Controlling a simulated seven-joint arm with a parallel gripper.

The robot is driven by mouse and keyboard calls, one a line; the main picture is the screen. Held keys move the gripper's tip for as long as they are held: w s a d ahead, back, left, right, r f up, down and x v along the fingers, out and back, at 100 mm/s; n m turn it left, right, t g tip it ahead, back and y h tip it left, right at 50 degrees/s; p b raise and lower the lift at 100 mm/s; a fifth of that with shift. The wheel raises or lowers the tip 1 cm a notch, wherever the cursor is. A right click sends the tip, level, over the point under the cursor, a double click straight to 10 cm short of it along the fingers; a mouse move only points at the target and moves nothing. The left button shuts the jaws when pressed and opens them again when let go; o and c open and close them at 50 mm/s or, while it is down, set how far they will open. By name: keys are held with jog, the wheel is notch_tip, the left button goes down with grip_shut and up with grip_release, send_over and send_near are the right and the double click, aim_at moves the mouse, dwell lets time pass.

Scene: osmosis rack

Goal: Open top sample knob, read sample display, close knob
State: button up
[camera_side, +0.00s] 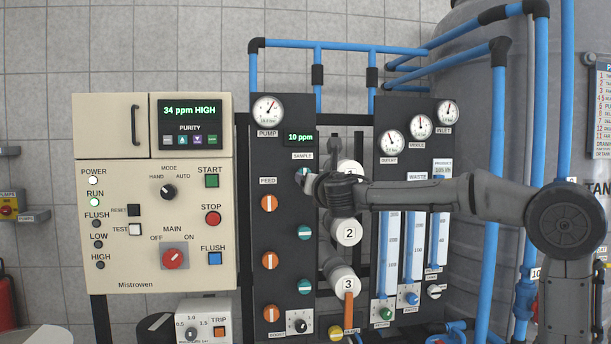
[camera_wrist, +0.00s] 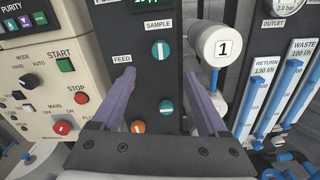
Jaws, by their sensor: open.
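The top sample knob (camera_wrist: 161,50) is a round teal knob with a white bar, on the dark panel under the SAMPLE label. In the wrist view its bar stands upright. In the side view the top sample knob (camera_side: 302,173) is partly hidden by my gripper. My gripper (camera_wrist: 160,76) is open and empty; its two fingers point at the panel, either side of the knob's column, with the knob just above the fingertips in the picture. My gripper (camera_side: 312,184) is close to the knob in the side view; contact cannot be told. The sample display (camera_side: 300,137) reads 10 ppm in green.
A lower teal knob (camera_wrist: 165,107) and orange feed knobs (camera_side: 269,203) share the panel. White numbered cylinders (camera_side: 347,233) stand right of it. The cream control cabinet (camera_side: 136,250), left, shows 34 ppm HIGH. Flow tubes (camera_side: 412,245) stand to the right.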

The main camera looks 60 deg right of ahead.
jog(key=x, duration=1.3)
jog(key=shift+d, duration=0.1)
grip_shut()
